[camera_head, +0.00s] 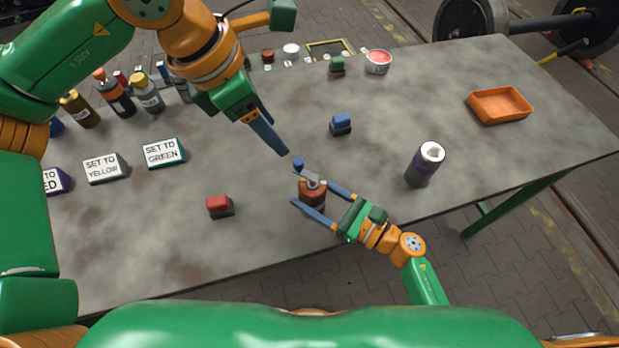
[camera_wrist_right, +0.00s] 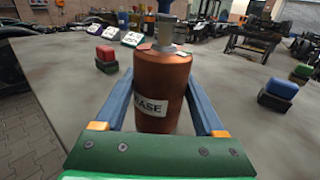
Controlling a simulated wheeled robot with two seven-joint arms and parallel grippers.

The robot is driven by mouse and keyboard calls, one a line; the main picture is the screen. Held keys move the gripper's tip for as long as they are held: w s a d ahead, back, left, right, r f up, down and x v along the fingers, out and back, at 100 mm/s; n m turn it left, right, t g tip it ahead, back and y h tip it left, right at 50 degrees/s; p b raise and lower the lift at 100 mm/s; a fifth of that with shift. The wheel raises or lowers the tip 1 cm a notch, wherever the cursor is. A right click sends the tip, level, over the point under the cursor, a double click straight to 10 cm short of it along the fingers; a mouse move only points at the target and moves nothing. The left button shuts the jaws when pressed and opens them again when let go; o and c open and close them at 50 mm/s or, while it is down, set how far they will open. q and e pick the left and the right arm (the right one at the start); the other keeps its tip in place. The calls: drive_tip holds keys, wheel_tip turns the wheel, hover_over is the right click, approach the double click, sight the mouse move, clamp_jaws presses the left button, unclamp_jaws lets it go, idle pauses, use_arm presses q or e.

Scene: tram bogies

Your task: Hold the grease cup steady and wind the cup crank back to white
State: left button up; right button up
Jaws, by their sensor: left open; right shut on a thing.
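The grease cup (camera_head: 312,193) is a brown-red cylinder standing upright near the front edge of the table. It also shows in the right wrist view (camera_wrist_right: 162,90), with a white label ending in "ASE". My right gripper (camera_head: 321,200) is shut on it, one blue finger on each side. The cup crank (camera_head: 300,165) on top has a grey arm and a blue knob. In the right wrist view the crank (camera_wrist_right: 165,28) rises above the lid, its top cut off. My left gripper (camera_head: 280,148) is open and empty, just above and left of the knob, apparently not touching it.
On the table (camera_head: 270,245) are a red block (camera_head: 219,205), a blue block (camera_head: 341,124), a grey-purple cylinder (camera_head: 425,165) and an orange tray (camera_head: 500,105). Signs read "SET TO YELLOW" (camera_head: 104,168) and "SET TO GREEN" (camera_head: 163,153). Several bottles (camera_head: 117,97) stand at the back left.

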sight(296, 161)
use_arm(q)
drive_tip(key=w+d+r+m+g+y, duration=0.2)
drive_tip(key=d+m+y, duration=0.2)
drive_tip(key=m, duration=0.2)
drive_tip(key=f, duration=1.1)
drive_tip(key=shift+s+a+f, duration=0.15)
drive_tip(key=shift+a+f, duration=0.05)
drive_tip(key=shift+a, duration=0.05)
clamp_jaws()
drive_tip(key=n, duration=0.2)
drive_tip(key=s+n, duration=0.1)
drive_tip(key=n, duration=0.1)
drive_tip(key=shift+a, duration=0.15)
